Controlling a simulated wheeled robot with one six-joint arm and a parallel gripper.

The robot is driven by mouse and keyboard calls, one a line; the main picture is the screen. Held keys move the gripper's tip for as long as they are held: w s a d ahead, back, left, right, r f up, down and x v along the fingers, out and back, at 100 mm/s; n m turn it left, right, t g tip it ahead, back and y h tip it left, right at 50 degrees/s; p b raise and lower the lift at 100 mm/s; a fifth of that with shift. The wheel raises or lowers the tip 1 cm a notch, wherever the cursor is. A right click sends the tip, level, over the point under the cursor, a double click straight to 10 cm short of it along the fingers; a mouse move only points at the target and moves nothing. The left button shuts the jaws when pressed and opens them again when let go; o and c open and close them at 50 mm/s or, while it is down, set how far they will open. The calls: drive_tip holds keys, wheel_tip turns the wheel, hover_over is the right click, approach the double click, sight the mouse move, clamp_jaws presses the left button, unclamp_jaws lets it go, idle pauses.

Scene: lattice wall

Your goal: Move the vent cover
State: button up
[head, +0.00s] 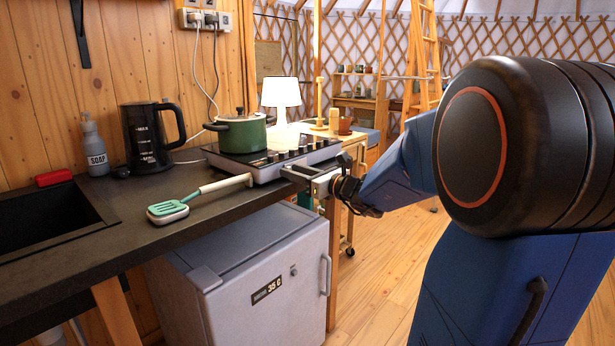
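I cannot make out a vent cover for certain in the head view. My gripper (292,173) reaches left to the front right corner of the black-topped cooktop (272,155), at about the height of its edge. Its fingers are small here and overlap the cooktop's edge. I cannot tell whether they touch it, how far apart they are, or whether anything is between them. A green pot (241,134) with a lid stands on the cooktop's left part.
A spatula (190,200) lies on the dark counter (95,235) near its front edge. A black kettle (150,137), soap bottle (94,147) and sink (45,215) are further left. A small grey fridge (250,285) stands below. A wooden table (350,140) is behind my gripper.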

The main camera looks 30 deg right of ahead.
drive_tip(key=v, duration=1.7)
drive_tip(key=shift+s, duration=0.1)
idle(0.4)
drive_tip(key=s+a+f+n+g+y, duration=0.1)
drive_tip(key=s+a+f+n+g, duration=0.4)
drive_tip(key=a, duration=0.4)
drive_tip(key=s+a+f+n+g+y, duration=0.1)
drive_tip(key=s+a+f+n+g, duration=0.1)
drive_tip(key=a+f+n+g, duration=0.45)
drive_tip(key=s+a+f+n+h, duration=0.3)
drive_tip(key=s+a+f+n, duration=0.15)
drive_tip(key=s+n, duration=0.4)
drive_tip(key=s+d+f+n+h, duration=0.1)
drive_tip(key=s+d+n+h, duration=0.3)
drive_tip(key=n, duration=0.8)
drive_tip(key=shift+s+d+g+h, duration=0.25)
drive_tip(key=shift+s+g+h, duration=0.1)
drive_tip(key=shift+h, duration=0.25)
drive_tip(key=shift+f, duration=0.15)
